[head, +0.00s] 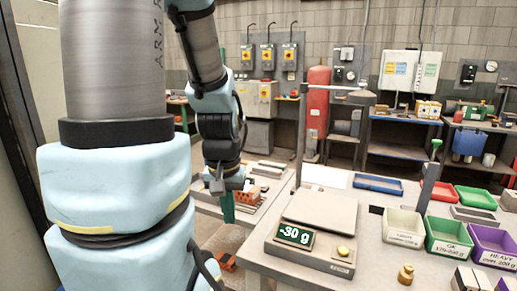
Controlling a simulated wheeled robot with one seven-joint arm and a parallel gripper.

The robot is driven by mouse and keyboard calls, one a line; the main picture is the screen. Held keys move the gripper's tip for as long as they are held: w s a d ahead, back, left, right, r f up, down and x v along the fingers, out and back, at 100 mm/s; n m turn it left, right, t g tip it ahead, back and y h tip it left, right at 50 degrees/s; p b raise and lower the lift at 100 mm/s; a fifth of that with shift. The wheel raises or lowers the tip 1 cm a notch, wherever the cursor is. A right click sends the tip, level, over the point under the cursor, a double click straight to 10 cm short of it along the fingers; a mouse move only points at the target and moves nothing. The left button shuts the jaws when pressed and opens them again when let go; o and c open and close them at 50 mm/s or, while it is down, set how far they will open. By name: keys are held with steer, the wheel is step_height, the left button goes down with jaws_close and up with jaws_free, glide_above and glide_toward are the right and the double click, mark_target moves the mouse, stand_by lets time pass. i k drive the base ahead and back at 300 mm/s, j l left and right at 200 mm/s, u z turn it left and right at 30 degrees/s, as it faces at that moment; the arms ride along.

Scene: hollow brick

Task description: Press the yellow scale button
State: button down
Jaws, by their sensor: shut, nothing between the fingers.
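The scale (312,262) stands on the near part of the workbench, with a flat, empty weighing plate (320,212) on top. Its display (295,235) reads -30 g in pale digits. The yellow button (343,251) is on the scale's front face, right of the display, and nothing covers it. My gripper (226,205) is left of the scale, pointing down beside the bench's left edge and apart from the button. It is shut, and its fingertips are small and partly unclear.
Left of the gap, a lower table (262,205) holds reddish bricks. Right of the scale are a brass weight (406,274) and white (404,226), green (448,237) and purple (492,248) bins. A blue tray (378,184) lies behind. A dark post (428,188) rises at the bench's right.

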mark_target(344, 251)
steer(key=k+l+u, duration=0.3)
steer(key=k+u, duration=0.3)
steer(key=k, duration=0.25)
